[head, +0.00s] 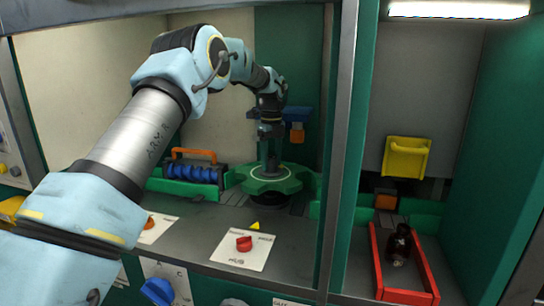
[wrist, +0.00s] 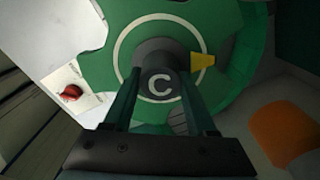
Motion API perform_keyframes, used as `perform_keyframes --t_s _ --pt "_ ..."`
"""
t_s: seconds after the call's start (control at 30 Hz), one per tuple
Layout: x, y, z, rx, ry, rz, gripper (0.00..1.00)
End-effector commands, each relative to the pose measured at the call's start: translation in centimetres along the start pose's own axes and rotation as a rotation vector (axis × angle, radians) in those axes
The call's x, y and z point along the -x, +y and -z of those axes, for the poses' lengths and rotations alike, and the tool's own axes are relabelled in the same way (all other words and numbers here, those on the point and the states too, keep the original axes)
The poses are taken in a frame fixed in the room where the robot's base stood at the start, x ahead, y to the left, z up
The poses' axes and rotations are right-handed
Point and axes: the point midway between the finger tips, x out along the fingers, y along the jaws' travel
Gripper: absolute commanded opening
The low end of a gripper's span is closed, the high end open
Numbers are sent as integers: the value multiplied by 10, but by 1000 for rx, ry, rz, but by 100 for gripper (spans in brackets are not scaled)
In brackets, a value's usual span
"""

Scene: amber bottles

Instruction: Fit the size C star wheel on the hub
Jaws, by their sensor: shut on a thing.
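The green star wheel (head: 291,184) lies about level behind the front deck in the head view. In the wrist view the wheel (wrist: 110,60) shows a white ring and a dark grey centre boss marked C (wrist: 159,86). My gripper (wrist: 160,80) is shut on this boss, one finger on each side; in the head view my gripper (head: 269,160) comes down onto the wheel from above. A dark round base (head: 268,201), seemingly the hub, shows just under the wheel. The wheel hides its top, so I cannot tell whether the wheel is seated.
A white HUB plate with a red knob (head: 243,243) is in front, near a yellow pointer (head: 255,225). A blue roller with an orange handle (head: 193,154) stands left of the wheel. A grey post (head: 340,150) stands right. Beyond it a red tray (head: 432,283) holds an amber bottle (head: 398,245).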

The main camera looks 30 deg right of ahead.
Motion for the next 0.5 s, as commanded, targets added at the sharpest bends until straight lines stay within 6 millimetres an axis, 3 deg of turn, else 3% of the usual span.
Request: perform_keyframes --t_s 0.5 --pt "-43 0 0 1 -1 1 0"
